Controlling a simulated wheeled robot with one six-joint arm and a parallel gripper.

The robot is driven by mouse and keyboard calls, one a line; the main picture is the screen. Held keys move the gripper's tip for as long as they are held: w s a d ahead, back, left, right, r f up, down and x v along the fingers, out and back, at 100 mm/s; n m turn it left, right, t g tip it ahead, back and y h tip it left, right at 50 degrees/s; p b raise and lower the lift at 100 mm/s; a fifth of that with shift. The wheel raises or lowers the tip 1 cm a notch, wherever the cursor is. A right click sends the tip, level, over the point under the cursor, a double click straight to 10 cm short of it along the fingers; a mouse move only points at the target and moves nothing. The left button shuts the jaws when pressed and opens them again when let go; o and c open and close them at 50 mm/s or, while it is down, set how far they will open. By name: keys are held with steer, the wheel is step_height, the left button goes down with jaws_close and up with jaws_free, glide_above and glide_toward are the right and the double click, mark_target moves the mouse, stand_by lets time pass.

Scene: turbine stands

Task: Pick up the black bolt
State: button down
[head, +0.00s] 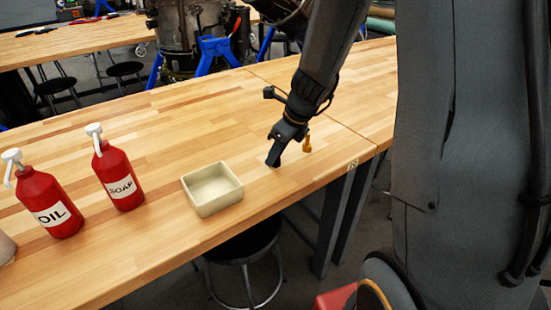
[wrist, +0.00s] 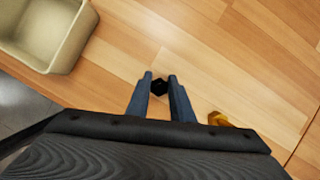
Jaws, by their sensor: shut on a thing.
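The black bolt (wrist: 159,86) shows in the wrist view as a small dark shape between the two fingertips of my gripper (wrist: 160,80). My gripper is shut on it, low over the wooden table. In the head view my gripper (head: 274,163) points down to the right of the beige tray, and the bolt is hidden there by the fingers. I cannot tell whether the bolt touches the table.
A brass bolt (head: 307,143) stands just right of my gripper and also shows in the wrist view (wrist: 217,119). An empty beige tray (head: 238,190) sits left of the gripper. Red oil (head: 48,200) and soap (head: 117,178) bottles stand further left. The table's front edge is close.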

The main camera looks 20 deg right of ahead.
steer(key=shift+r, duration=0.1)
step_height(320, 180, up, 10)
steer(key=shift+f+p, duration=0.1)
steer(key=shift+p, duration=0.45)
steer(key=c, duration=2.1)
jaws_free()
jaws_close()
